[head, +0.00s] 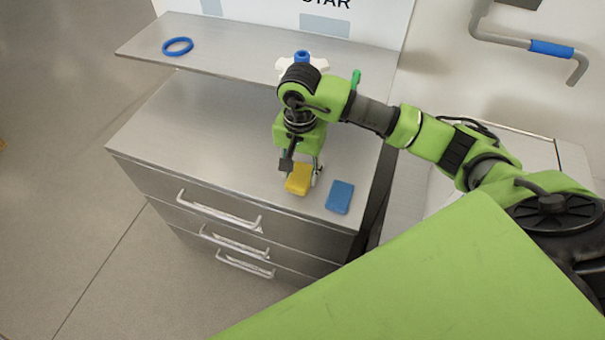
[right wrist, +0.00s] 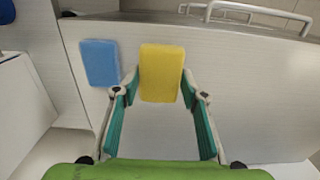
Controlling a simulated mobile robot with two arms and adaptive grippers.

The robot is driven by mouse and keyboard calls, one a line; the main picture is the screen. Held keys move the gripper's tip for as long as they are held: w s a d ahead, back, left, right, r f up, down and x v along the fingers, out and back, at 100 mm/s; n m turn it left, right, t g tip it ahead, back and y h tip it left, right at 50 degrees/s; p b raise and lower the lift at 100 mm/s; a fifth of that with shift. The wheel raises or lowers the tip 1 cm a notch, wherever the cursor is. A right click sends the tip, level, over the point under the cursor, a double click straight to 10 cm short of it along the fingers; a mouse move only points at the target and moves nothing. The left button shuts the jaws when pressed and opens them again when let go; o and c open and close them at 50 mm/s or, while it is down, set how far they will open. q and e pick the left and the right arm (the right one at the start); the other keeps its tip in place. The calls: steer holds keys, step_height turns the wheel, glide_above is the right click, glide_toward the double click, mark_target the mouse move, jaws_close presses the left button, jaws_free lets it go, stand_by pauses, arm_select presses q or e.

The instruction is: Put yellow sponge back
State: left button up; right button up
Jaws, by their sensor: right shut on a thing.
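The yellow sponge (head: 298,179) is near the front edge of the steel counter, beside the blue sponge (head: 340,197). My right gripper (head: 300,176) points down at it, with a finger on either side. In the right wrist view, the gripper (right wrist: 160,82) is shut on the yellow sponge (right wrist: 162,72), holding its near part between the fingertips. The blue sponge (right wrist: 99,62) lies flat to the left there, apart from the gripper. I cannot tell whether the yellow sponge touches the counter. My left gripper is not in view.
The steel counter (head: 190,130) tops a cabinet with several drawer handles (head: 218,211). A raised shelf (head: 230,52) at the back holds a blue ring (head: 178,46) and a white item with a blue top (head: 302,57), partly hidden by my arm. The counter's left is clear.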

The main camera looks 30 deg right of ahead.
mark_target(303, 172)
steer(key=shift+w+d+f, duration=0.15)
steer(key=shift+f, duration=0.05)
steer(key=f, duration=0.1)
steer(key=f+p, duration=0.2)
steer(key=shift+w+d, duration=0.1)
steer(key=shift+d, duration=0.15)
steer(key=shift+f, duration=0.35)
steer(key=shift+f, duration=0.1)
steer(key=shift+w+f, duration=0.1)
steer(key=shift+f, duration=0.05)
steer(key=o, duration=1.1)
